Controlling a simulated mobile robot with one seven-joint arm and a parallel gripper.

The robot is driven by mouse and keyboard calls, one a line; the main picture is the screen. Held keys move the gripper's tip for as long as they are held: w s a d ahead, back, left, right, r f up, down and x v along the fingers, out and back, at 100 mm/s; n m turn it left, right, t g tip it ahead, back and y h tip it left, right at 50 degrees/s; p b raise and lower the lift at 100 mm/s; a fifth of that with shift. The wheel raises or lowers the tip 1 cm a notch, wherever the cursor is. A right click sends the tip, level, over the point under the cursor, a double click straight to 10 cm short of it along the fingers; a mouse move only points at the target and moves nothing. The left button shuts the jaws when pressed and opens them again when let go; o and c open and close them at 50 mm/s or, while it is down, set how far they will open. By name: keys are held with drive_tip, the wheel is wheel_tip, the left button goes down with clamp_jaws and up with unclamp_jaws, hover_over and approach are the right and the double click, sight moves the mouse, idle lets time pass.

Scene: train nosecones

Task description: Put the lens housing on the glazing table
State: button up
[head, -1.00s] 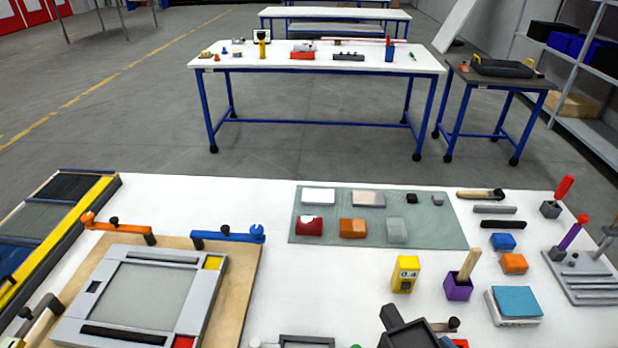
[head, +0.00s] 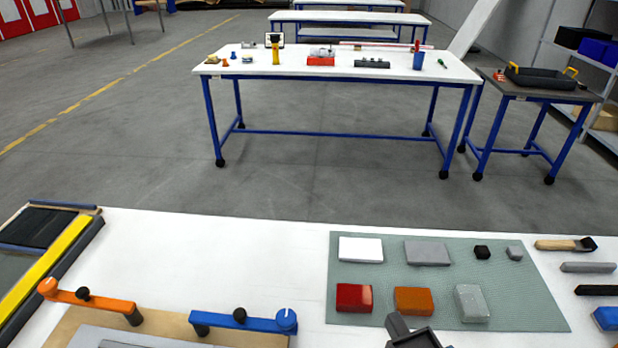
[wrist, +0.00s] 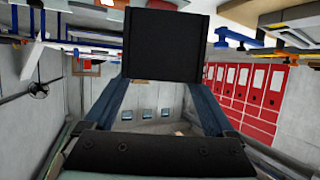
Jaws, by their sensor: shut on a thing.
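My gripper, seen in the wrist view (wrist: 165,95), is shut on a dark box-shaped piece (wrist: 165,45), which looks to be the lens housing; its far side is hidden. In the head view a dark grey part at the end of my arm (head: 412,332) shows at the bottom edge, over the front of the green mat; the fingers are not clear there. No label shows which table is the glazing table. A near white table (head: 200,240) carries clamps and a frame. A white table with blue legs (head: 330,72) stands beyond a floor gap.
The green mat (head: 385,278) holds several blocks. Orange (head: 90,300) and blue (head: 245,320) clamps stand left of it. The far table holds small tools, with its front edge clear. A side table (head: 530,95) bears a black tray (head: 540,78). Open floor lies between.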

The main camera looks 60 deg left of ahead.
drive_tip(key=shift+d+f+b, duration=0.15)
drive_tip(key=shift+f+b, duration=0.25)
drive_tip(key=shift+f, duration=0.75)
drive_tip(key=shift+a+f, duration=0.1)
drive_tip(key=shift+a, duration=0.1)
drive_tip(key=shift+d+f, duration=0.1)
drive_tip(key=shift+f, duration=0.2)
wheel_tip(320, 180, down, 9)
drive_tip(key=shift+f, duration=0.15)
drive_tip(key=shift+f, duration=0.1)
drive_tip(key=shift+f+b, duration=0.15)
drive_tip(key=shift+b, duration=0.25)
drive_tip(key=o, duration=1.3)
drive_tip(key=shift+o, duration=0.2)
